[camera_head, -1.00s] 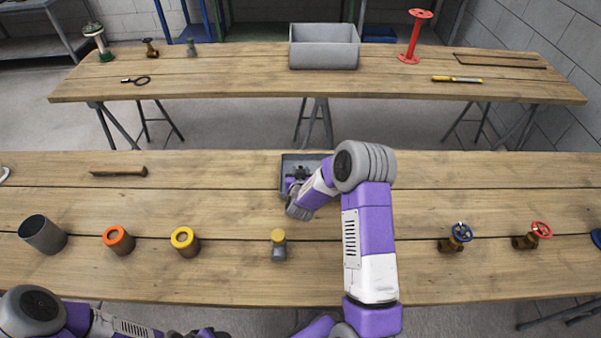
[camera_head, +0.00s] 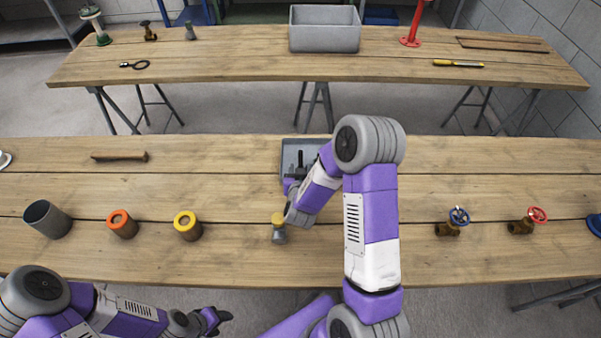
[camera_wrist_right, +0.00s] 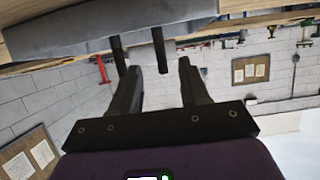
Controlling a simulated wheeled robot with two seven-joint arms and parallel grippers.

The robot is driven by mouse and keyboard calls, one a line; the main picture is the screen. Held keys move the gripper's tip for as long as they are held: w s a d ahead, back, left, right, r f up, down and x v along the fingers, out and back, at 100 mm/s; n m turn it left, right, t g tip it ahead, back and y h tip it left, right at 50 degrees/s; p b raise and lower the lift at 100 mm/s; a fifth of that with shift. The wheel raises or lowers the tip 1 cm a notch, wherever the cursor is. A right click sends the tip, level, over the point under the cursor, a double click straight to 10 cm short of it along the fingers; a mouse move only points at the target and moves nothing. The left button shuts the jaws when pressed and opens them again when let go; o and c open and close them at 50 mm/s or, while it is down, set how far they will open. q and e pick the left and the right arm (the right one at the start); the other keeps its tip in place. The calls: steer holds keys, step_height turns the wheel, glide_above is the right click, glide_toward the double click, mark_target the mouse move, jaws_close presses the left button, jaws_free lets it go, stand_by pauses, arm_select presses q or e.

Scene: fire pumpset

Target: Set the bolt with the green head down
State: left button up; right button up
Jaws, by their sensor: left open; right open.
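A grey tray (camera_head: 288,150) lies on the near table, partly behind my right arm. Dark upright pieces like bolts (camera_head: 300,160) stand in it; no green head can be made out. My right gripper (camera_wrist_right: 160,72) is open in the right wrist view, its fingers towards the tray (camera_wrist_right: 200,28). Two dark rods (camera_wrist_right: 159,48) stand up from the tray near the fingertips, and nothing shows held between the fingers. In the head view its fingers are hard to see by the tray's near left corner. My left gripper (camera_head: 220,317) is open and empty before the table's front edge.
A yellow-capped grey piece (camera_head: 278,228) stands close to my right wrist. A grey cup (camera_head: 48,219), an orange ring piece (camera_head: 122,224) and a yellow ring piece (camera_head: 188,226) stand left. Valves (camera_head: 452,222) stand right.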

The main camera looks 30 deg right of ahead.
steer(key=shift+v, duration=1.15)
